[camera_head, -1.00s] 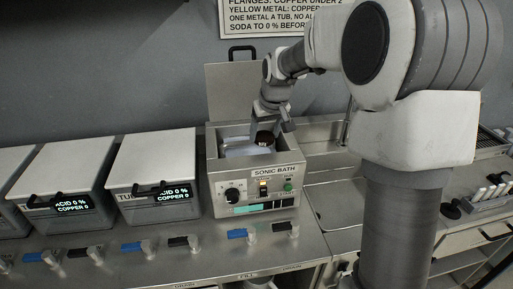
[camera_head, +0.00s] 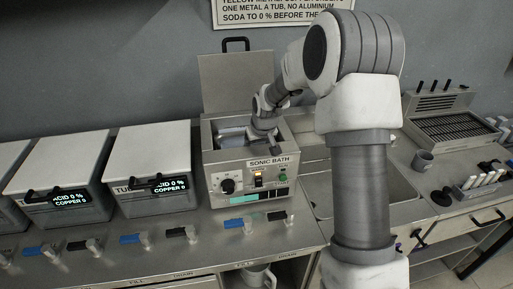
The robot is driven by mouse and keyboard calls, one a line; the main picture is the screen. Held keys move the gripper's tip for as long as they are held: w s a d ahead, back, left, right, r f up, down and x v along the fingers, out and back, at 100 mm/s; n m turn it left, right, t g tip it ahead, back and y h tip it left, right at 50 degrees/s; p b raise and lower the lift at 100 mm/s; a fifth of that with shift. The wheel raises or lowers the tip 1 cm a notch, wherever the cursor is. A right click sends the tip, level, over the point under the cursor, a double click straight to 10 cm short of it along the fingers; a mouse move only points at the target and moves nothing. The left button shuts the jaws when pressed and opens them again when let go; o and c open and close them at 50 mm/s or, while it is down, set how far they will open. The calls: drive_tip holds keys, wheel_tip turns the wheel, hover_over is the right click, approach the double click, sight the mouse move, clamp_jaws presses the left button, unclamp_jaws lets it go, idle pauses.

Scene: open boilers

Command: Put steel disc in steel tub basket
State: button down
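My gripper (camera_head: 262,136) reaches down into the open sonic bath (camera_head: 218,172), at its right inner side. Its fingertips are hidden or too small to make out, so I cannot tell whether it is open, shut or holding something. I cannot make out a steel disc. Two grey tubs with shut lids, one nearer the bath (camera_head: 152,150) and one further left (camera_head: 62,160), have displays reading acid 0 % and copper 0. Their name labels are not fully legible, so I cannot tell which is the steel tub. No basket shows in them.
A third tub (camera_head: 8,170) is cut off at the left edge. Blue and black valve handles line the bench front. The bath's raised lid (camera_head: 235,82) stands behind it. A sink (camera_head: 318,190) lies right of the bath; a grey mug (camera_head: 422,161) and a slotted rack (camera_head: 450,130) stand further right.

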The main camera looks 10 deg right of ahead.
drive_tip(key=shift+w, duration=0.15)
drive_tip(key=shift+f+b, duration=0.45)
drive_tip(key=shift+b, duration=0.05)
drive_tip(key=shift+f, duration=0.1)
